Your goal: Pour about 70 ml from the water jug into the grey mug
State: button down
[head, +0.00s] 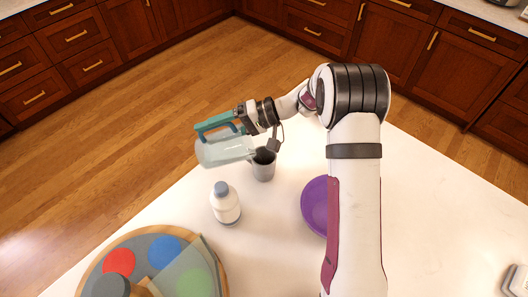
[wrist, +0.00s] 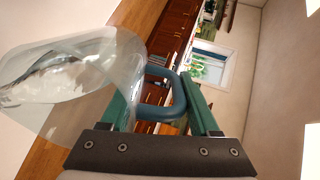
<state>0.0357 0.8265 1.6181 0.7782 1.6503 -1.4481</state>
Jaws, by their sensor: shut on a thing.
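The clear water jug (head: 222,152) is held tilted far over above the counter, its right end close to the rim of the grey mug (head: 263,170). In the wrist view the jug (wrist: 85,75) fills the left side, with water visible inside. My gripper (head: 207,127) is shut on the jug's blue handle (wrist: 154,112), which sits between its teal fingers (wrist: 160,95). The mug stands upright on the counter, below and right of the jug. I cannot make out a stream of water, nor the level in the mug.
A white bottle with a grey cap (head: 226,205) stands in front of the mug. A purple dish (head: 315,204) lies to the right, partly behind my arm. A round wooden-rimmed board (head: 89,281) with coloured discs and a cloth is at lower left. The right counter (head: 440,210) is mostly clear.

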aim_at(207, 140)
jog(key=shift+d+r+b, duration=0.2)
jog(key=shift+d+b, duration=0.2)
dwell(0.3)
jog(key=a+f+h, duration=0.3)
jog(key=shift+s+a+f, duration=0.1)
jog(key=shift+a+f, duration=0.05)
jog(key=shift+f, duration=0.1)
jog(key=shift+a+f+h, duration=0.25)
jog(key=shift+f+h, duration=0.3)
jog(key=shift+h, duration=0.05)
jog(key=shift+a+f+h, duration=0.2)
jog(key=shift+f+h, duration=0.35)
jog(key=shift+h, duration=0.05)
dwell(0.5)
jog(key=shift+a+f, duration=0.1)
jog(key=shift+f, duration=0.05)
jog(key=a+f+h, duration=0.1)
jog(key=a+h, duration=0.1)
jog(key=a+f+h+p, duration=0.1)
jog(key=a+f+h, duration=0.1)
jog(key=h, duration=0.1)
jog(key=a+f+t+h, duration=0.1)
jog(key=f+h, duration=0.1)
jog(key=shift+s+a+f+p, duration=0.2)
jog(key=shift+s+a+p, duration=0.05)
jog(key=shift+a+p, duration=0.15)
jog(key=shift+a+f+h, duration=0.25)
jog(key=shift+f+h, duration=0.4)
jog(key=shift+h, duration=0.35)
